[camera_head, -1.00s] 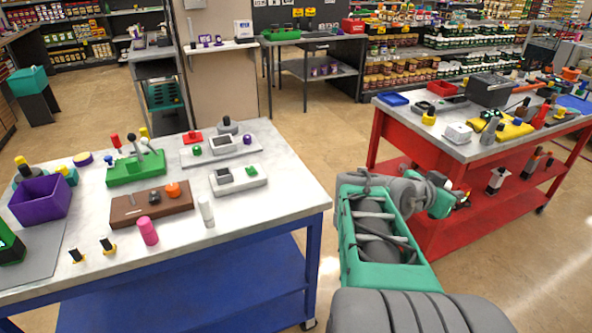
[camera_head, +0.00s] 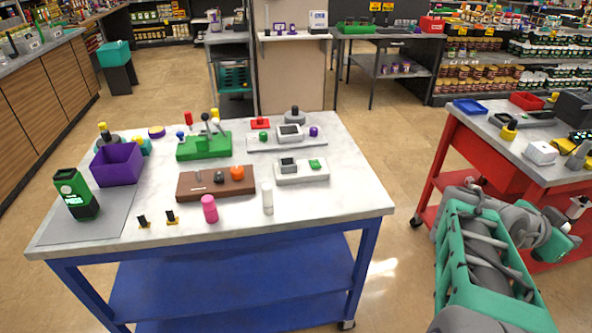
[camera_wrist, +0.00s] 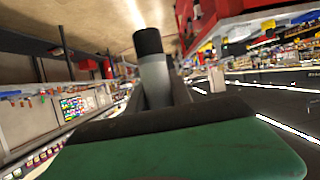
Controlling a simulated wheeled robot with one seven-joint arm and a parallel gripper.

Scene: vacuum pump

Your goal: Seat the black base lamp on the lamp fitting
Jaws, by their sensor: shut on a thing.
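My gripper (camera_wrist: 158,98) is shut on the black base lamp (camera_wrist: 153,72), a pale grey cylinder with a black end. It sticks out from between the fingers, clear of any surface. In the head view my arm is at the lower right, beside the red cart; my fingers and the held lamp cannot be made out there. I cannot tell for sure which thing is the lamp fitting. A brown block (camera_head: 187,190) on the blue-legged table carries a metal pin, a dark knob and an orange knob.
The table (camera_head: 330,228) also holds a white cylinder (camera_head: 267,200), a pink cylinder (camera_head: 209,209), a green lever block (camera_head: 205,151), grey switch boxes (camera_head: 301,174), a purple bin (camera_head: 117,165) and a green meter (camera_head: 76,194). The red cart (camera_head: 480,146) stands right. Open floor (camera_head: 395,165) lies between them.

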